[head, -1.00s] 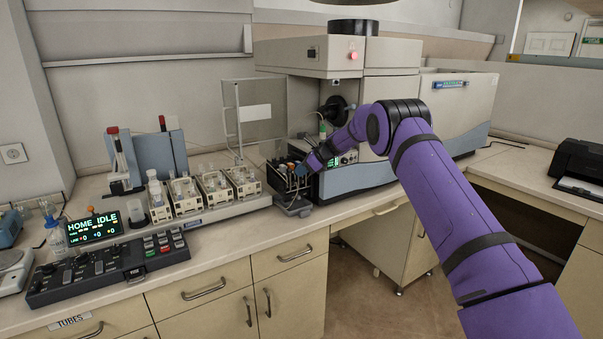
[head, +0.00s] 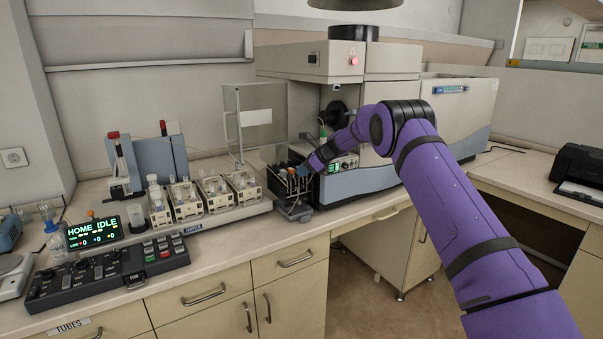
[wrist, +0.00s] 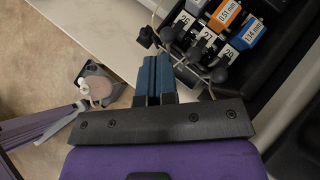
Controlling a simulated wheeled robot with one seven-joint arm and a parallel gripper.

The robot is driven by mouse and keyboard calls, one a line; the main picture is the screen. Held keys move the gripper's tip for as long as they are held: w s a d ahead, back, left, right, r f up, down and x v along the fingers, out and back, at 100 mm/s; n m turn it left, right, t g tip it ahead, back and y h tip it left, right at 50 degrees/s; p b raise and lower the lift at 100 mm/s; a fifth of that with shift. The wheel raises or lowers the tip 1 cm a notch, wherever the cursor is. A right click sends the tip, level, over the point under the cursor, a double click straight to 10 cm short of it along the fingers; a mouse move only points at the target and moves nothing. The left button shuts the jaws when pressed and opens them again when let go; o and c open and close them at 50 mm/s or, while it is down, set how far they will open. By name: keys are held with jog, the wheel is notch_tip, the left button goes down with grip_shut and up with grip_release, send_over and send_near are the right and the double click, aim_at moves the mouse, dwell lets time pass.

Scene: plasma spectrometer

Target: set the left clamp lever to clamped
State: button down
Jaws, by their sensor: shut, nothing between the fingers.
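The pump unit (head: 292,183) stands near the front edge of the bench, with my gripper (head: 297,172) at its top. In the wrist view, my gripper (wrist: 152,80) has its blue fingers together and holds nothing. Just beyond the fingertips is a dark round lever knob (wrist: 145,37) at the left end of the pump. To the right are more dark knobs (wrist: 220,74) on thin metal rods. I cannot tell which knob belongs to the left clamp lever, nor its setting. Numbered cassettes with blue and orange (wrist: 228,15) blocks sit behind.
A clear panel (head: 257,118) stands behind the pump, and the large spectrometer (head: 352,70) is to its right. A row of small racks (head: 215,190) stands to its left.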

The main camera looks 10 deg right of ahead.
jog(key=v, duration=1)
jog(key=shift+d+r, duration=0.1)
jog(key=s+a+r+n+g+h, duration=0.15)
jog(key=s+r+n, duration=0.45)
jog(key=s+r, duration=0.65)
jog(key=s+a+r+n+t+h, duration=0.1)
jog(key=s+a+r+n+h, duration=0.15)
jog(key=s+r+n, duration=0.95)
jog(key=s+d+f+n+h, duration=0.1)
jog(key=s+f, duration=0.2)
jog(key=s, duration=1)
jog(key=s+d+f+n+h, duration=0.1)
jog(key=s+f+n+h, duration=0.1)
jog(key=s, duration=1.1)
jog(key=s+d+f+n+h, duration=0.1)
jog(key=s+f, duration=0.3)
jog(key=s, duration=0.9)
jog(key=shift+f+n, duration=0.35)
jog(key=shift+n, duration=0.25)
